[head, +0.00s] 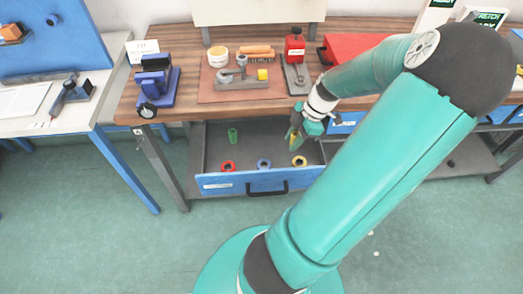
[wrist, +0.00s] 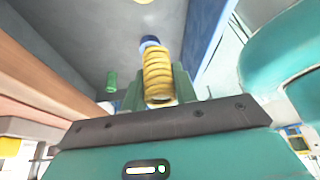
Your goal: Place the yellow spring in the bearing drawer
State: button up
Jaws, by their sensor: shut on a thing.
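The yellow spring (wrist: 158,75) stands out between the green fingers of my gripper (wrist: 157,88) in the wrist view. My gripper is shut on it. In the head view my gripper (head: 296,136) is over the right part of an open drawer (head: 215,187) under the workbench. The drawer has a grey inside and a blue front. It holds a green cylinder-like piece (head: 232,136), a red ring (head: 229,166), a blue ring (head: 264,164) and a yellow ring (head: 299,161). In the wrist view a blue ring (wrist: 149,42) shows just beyond the spring.
The wooden workbench top (head: 190,100) overhangs the back of the drawer. On it are a blue clamp-like device (head: 155,85), a brown mat (head: 212,92) with tools and a red bottle (head: 295,46). Bare drawer floor shows between the green piece and my gripper.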

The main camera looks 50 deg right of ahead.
jog(key=w+a+f, duration=0.1)
jog(key=w+f, duration=0.2)
jog(key=w, duration=0.1)
jog(key=w+a+f, duration=0.1)
jog(key=w+f, duration=0.2)
jog(key=w, duration=0.1)
jog(key=w+a+f, duration=0.2)
jog(key=w+f, duration=0.1)
jog(key=w, duration=0.1)
jog(key=shift+w, duration=0.25)
jog(key=shift+w+a+f, duration=0.1)
jog(key=shift+w+f, duration=0.05)
jog(key=shift+f, duration=0.85)
jog(key=shift+w+f, duration=0.15)
jog(key=shift+f, duration=0.8)
jog(key=o, duration=1)
jog(key=shift+f, duration=0.1)
jog(key=shift+o, duration=0.4)
jog(key=v, duration=1.2)
jog(key=shift+a, duration=0.1)
